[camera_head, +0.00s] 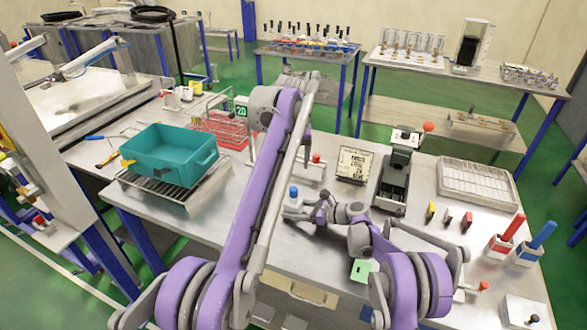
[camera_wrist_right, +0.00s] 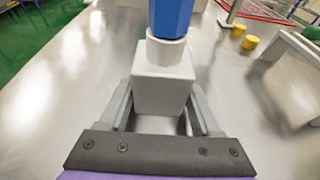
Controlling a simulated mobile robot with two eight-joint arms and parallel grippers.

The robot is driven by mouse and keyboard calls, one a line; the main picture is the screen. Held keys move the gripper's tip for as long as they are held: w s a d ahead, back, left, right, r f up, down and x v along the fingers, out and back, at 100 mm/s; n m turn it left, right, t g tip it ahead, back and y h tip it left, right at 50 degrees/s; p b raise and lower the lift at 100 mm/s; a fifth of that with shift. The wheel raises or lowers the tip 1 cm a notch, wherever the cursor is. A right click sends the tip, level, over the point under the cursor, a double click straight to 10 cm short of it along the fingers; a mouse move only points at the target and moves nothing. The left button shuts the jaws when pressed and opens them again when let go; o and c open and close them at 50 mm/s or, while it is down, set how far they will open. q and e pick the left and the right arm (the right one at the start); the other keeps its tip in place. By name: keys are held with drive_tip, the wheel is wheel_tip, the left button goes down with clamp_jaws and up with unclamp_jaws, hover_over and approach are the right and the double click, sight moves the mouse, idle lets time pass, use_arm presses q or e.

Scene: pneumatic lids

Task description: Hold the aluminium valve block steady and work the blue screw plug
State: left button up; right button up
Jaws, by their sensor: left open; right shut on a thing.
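The pale grey aluminium valve block (camera_head: 293,205) stands at the middle of the table in the head view. The blue screw plug (camera_head: 294,191) sits upright on top of it. In the right wrist view the block (camera_wrist_right: 163,85) is between both fingers, with the blue faceted plug (camera_wrist_right: 171,18) above a pale round collar. My right gripper (camera_head: 304,208) is shut on the block from the right. My left gripper (camera_head: 306,152) is open above and behind the block, clear of the plug. It is partly hidden by my left arm, and so is the table behind it.
A block with a red plug (camera_head: 316,159) stands just behind. A teal bin (camera_head: 170,155) on a rack is at left, a printed plate (camera_head: 354,163) and dark fixture (camera_head: 393,180) at right. A wire tray (camera_head: 478,182) lies far right. Bare table shows in front.

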idle(0.3)
drive_tip(key=o, duration=1.3)
drive_tip(key=shift+o, duration=0.2)
drive_tip(key=shift+d, duration=0.1)
